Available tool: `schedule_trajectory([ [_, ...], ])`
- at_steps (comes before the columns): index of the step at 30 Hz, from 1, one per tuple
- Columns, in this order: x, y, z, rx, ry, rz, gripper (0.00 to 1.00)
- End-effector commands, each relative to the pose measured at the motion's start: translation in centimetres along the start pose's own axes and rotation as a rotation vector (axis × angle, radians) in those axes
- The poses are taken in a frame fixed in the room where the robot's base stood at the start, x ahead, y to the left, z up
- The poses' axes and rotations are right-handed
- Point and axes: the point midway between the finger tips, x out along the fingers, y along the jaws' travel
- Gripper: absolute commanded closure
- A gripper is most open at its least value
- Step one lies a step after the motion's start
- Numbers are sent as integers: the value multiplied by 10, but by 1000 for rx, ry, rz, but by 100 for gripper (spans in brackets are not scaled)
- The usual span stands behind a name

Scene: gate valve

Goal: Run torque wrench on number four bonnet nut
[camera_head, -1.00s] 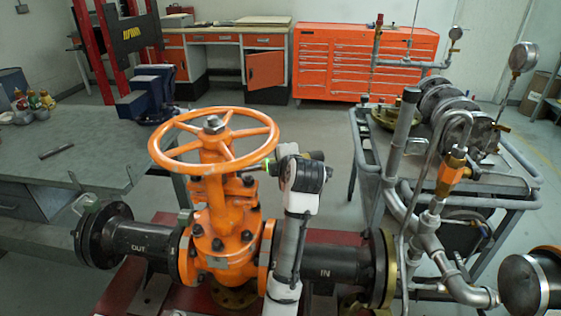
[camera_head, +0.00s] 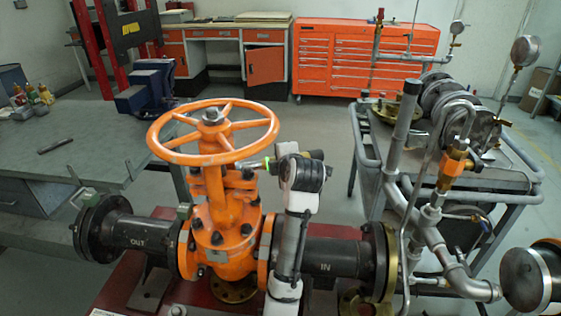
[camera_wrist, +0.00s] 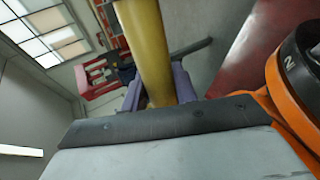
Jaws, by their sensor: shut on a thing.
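The orange gate valve (camera_head: 225,215) stands between black pipe ends marked OUT and IN, its handwheel (camera_head: 213,133) on top. Dark bonnet nuts (camera_head: 217,238) show on its bonnet. My gripper (camera_head: 264,163) is at the valve's right, below the handwheel rim, mostly hidden behind my wrist. A yellow bar, seemingly the torque wrench (camera_wrist: 146,50), runs down the wrist view, and my gripper is shut on it. Its working end is hidden there. A black round part marked 2 (camera_wrist: 290,65) sits on orange metal at the right. I cannot make out nut four or whether the wrench touches it.
A grey workbench (camera_head: 85,150) with a blue vise (camera_head: 150,92) is at the left. A grey cart (camera_head: 510,180) with pipes and gauges stands at the right, close to my arm. Orange drawers (camera_head: 365,60) stand at the back. Open floor lies between.

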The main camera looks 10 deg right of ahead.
Motion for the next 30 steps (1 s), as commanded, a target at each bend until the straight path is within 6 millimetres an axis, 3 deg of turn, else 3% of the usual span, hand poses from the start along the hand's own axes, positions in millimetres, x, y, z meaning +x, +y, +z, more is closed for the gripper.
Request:
schedule_trajectory([
  [30, 12, -23, 0, -1, -1, 7, 100],
])
